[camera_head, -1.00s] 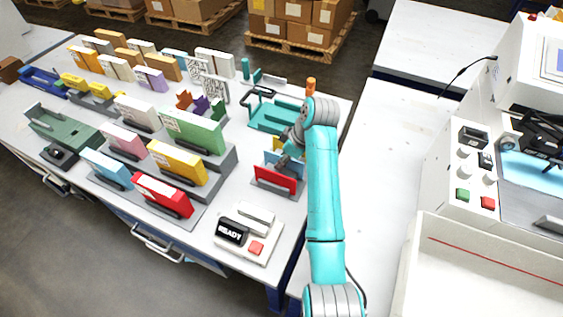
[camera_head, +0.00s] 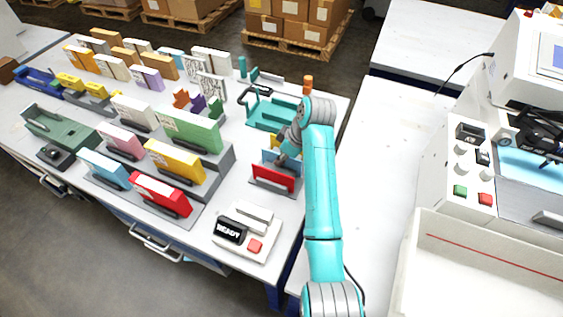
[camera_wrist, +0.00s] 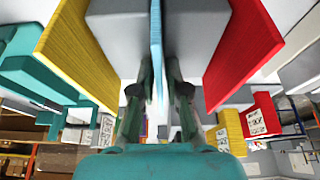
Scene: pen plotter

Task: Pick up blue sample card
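The blue sample card (camera_wrist: 156,38) stands edge-on between a yellow card (camera_wrist: 85,45) and a red card (camera_wrist: 240,50) in the wrist view. In the head view the blue card (camera_head: 268,157) shows behind the red card (camera_head: 273,178), partly hidden by my gripper (camera_head: 284,160). In the wrist view my gripper (camera_wrist: 159,72) has one finger on each side of the blue card's lower end. The fingers are narrowly apart, with a small gap showing at the right finger. No firm contact shows.
A grey block (camera_wrist: 197,35) lies beside the blue card. A teal fixture (camera_head: 268,116) stands behind the card holder. A READY panel (camera_head: 247,232) is in front. More coloured cards fill the table's left. The white bench on the right has free room.

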